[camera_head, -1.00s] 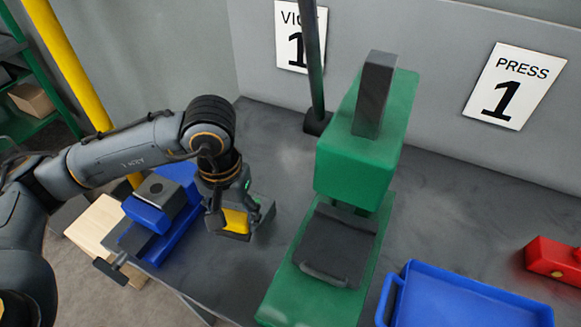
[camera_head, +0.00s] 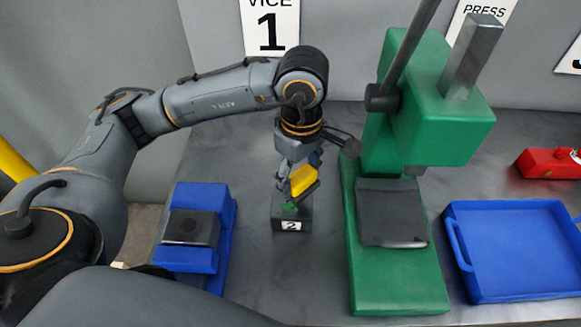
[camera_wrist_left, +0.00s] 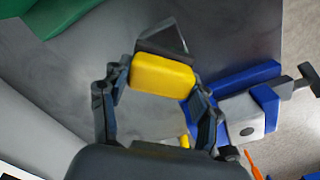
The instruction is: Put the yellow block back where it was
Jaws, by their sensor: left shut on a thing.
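My left gripper (camera_head: 300,182) is shut on the yellow block (camera_head: 304,180) between the blue vice and the green press. The block looks tilted in the head view. In the left wrist view the yellow block (camera_wrist_left: 162,74) sits between the two fingers. A dark grey box labelled 2 (camera_head: 291,222) stands on the bench just below the gripper in the head view; a small green patch shows at its top. I cannot tell whether the block touches the box. My right gripper is not in view.
The blue vice (camera_head: 225,235) with a grey jaw stands left of the box. The green press (camera_head: 400,285) stands close on its right. Farther right are an empty blue tray (camera_head: 515,250) and a red object (camera_head: 550,163). Bare bench lies behind the vice.

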